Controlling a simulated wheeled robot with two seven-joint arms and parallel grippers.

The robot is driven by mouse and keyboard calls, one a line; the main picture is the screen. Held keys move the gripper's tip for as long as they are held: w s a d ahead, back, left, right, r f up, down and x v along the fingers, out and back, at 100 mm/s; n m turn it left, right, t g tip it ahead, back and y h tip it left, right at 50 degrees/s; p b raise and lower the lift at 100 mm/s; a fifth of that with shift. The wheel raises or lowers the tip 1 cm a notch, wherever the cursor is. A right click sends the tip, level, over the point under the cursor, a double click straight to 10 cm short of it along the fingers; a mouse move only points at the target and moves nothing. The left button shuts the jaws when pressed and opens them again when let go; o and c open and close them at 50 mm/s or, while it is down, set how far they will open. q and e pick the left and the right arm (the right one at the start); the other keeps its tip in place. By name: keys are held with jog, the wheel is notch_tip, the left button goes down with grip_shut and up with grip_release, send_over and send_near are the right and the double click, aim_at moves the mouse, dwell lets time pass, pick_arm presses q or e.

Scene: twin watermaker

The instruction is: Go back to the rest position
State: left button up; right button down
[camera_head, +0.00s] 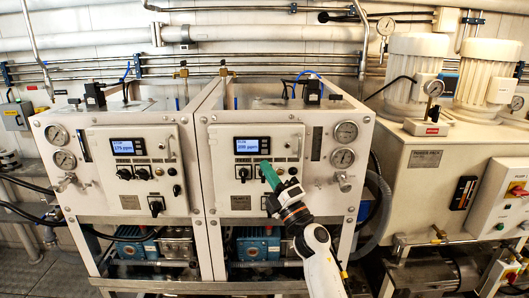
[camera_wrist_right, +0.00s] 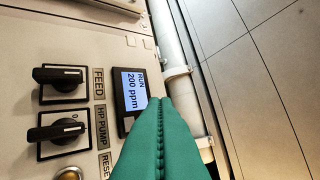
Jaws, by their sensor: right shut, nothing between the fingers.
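My right gripper (camera_head: 266,166) is shut, with its green fingers together and nothing between them. It is in front of the right watermaker panel (camera_head: 220,172), just below and right of its lit display (camera_head: 252,146). In the right wrist view the closed green fingers (camera_wrist_right: 160,105) overlap the lower edge of the display (camera_wrist_right: 133,90), which reads "RUN 200 ppm". I cannot tell whether the fingertips touch the panel. My left gripper is not in view.
The FEED knob (camera_wrist_right: 60,83) and HP PUMP knob (camera_wrist_right: 57,132) are beside the fingers. The left watermaker panel (camera_head: 100,170) has its own display (camera_head: 128,147). A power pack cabinet (camera_head: 425,185) with motors (camera_head: 415,65) stands to the right. Pipes run along the back wall.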

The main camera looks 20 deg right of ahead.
notch_tip(320, 180, down, 15)
jog(key=w+m+g+h+b, duration=0.1)
jog(key=m+g+h, duration=0.15)
jog(key=m, duration=0.25)
jog(key=s+d+f+m+g+h+b, duration=0.15)
jog(key=s+f+m+g, duration=0.35)
jog(key=f, duration=1.3)
jog(key=s+f+m+g+h+b, duration=0.2)
jog(key=s+f, duration=0.5)
jog(key=f, duration=1.2)
jog(key=s+f+m+g+h+b, duration=0.1)
jog(key=s+f+m+g, duration=0.5)
jog(key=s+f, duration=1.6)
jog(key=s+d+f+m+g, duration=0.1)
jog(key=s+f+g, duration=0.2)
jog(key=s, duration=1)
jog(key=s+d+f+m+g+b, duration=0.1)
jog(key=s+f+g, duration=0.2)
jog(key=s, duration=0.9)
jog(key=shift+s+f+m+g+h, duration=0.3)
jog(key=shift+s+f+g, duration=0.05)
jog(key=shift+f, duration=0.45)
